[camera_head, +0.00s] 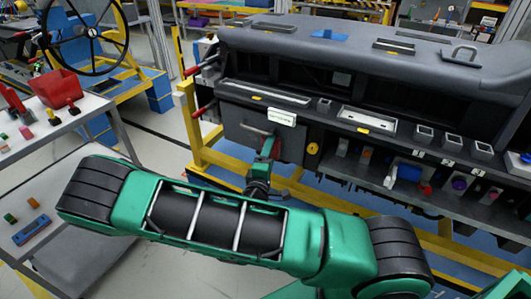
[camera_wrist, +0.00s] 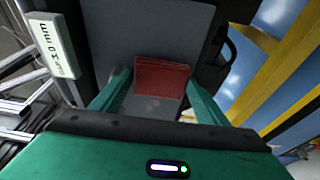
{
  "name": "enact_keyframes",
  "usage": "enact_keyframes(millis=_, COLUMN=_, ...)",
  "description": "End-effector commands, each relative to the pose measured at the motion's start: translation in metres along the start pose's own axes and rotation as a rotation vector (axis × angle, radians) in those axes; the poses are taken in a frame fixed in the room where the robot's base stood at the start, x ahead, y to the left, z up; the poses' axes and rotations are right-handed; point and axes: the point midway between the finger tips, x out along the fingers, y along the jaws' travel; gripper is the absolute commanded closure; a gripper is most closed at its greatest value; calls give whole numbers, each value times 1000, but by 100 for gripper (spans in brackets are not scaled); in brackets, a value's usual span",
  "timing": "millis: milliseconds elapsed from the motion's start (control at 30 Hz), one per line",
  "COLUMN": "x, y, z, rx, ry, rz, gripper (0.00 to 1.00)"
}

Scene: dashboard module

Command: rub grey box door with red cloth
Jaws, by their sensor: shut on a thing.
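The red cloth (camera_wrist: 162,77) is a folded, flat piece between my gripper's (camera_wrist: 158,88) two green fingers in the wrist view. My gripper is shut on it and holds it against or close in front of a grey panel. The grey box door (camera_wrist: 140,32) fills the middle of the wrist view behind the cloth. In the head view the grey box door (camera_head: 290,145) is on the left front of the dashboard module, and my gripper (camera_head: 268,150) is at its face. Whether the cloth touches the door cannot be told.
The dashboard module (camera_head: 350,60) stands on a yellow frame (camera_head: 215,160). A white label (camera_head: 282,117) is above the door. A table (camera_head: 100,110) with a red bin (camera_head: 58,88) stands at the left. A steering wheel (camera_head: 90,33) is behind it. Open floor lies between table and frame.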

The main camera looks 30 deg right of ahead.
Motion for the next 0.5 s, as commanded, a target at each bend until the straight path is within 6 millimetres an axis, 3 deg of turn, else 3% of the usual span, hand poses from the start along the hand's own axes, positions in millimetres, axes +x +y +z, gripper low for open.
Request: enact_keyframes(millis=500, x=9, y=0, z=-28, rx=3, ry=0, rz=2, gripper=50)
